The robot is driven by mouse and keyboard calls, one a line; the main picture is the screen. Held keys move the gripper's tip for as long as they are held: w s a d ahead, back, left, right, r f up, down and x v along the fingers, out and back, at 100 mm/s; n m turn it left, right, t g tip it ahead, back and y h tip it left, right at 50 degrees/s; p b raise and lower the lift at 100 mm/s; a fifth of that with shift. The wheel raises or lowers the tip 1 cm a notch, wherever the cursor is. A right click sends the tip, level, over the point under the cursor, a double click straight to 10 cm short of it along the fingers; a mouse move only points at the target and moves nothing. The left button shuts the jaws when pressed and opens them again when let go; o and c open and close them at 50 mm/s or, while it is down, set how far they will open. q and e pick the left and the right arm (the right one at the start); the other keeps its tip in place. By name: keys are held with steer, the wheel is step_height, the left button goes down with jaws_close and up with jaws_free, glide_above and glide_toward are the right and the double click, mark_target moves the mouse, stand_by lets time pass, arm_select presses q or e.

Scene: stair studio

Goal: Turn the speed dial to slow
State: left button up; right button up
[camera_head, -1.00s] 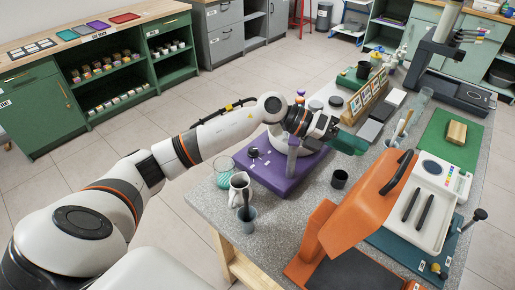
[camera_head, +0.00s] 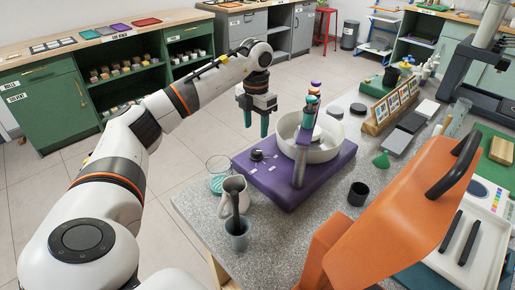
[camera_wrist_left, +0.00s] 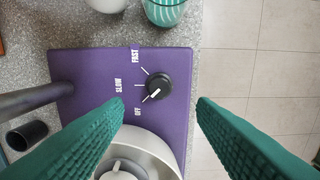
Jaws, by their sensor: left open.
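The speed dial (camera_head: 257,155) is a black knob on the purple machine base (camera_head: 274,182). In the left wrist view the dial (camera_wrist_left: 158,86) has a white mark pointing down-left, toward the line by OFF. The labels FAST (camera_wrist_left: 135,55), SLOW (camera_wrist_left: 118,86) and OFF (camera_wrist_left: 138,111) run down its left side. My left gripper (camera_head: 256,124) is open and empty, pointing down above the dial and apart from it. In the wrist view its green fingertips (camera_wrist_left: 160,106) lie on either side of the dial. My right gripper is not in view.
A white bowl (camera_head: 326,152) and a grey post (camera_head: 299,168) stand on the base beside the dial. An orange machine (camera_head: 400,215) is at right.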

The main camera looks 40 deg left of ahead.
mark_target(256, 150)
arm_select(q)
step_height(256, 150, down, 8)
steer(key=shift+w+f+p, duration=0.1)
steer(key=shift+f+p, duration=0.15)
steer(key=shift+p, duration=0.05)
steer(key=c, duration=1)
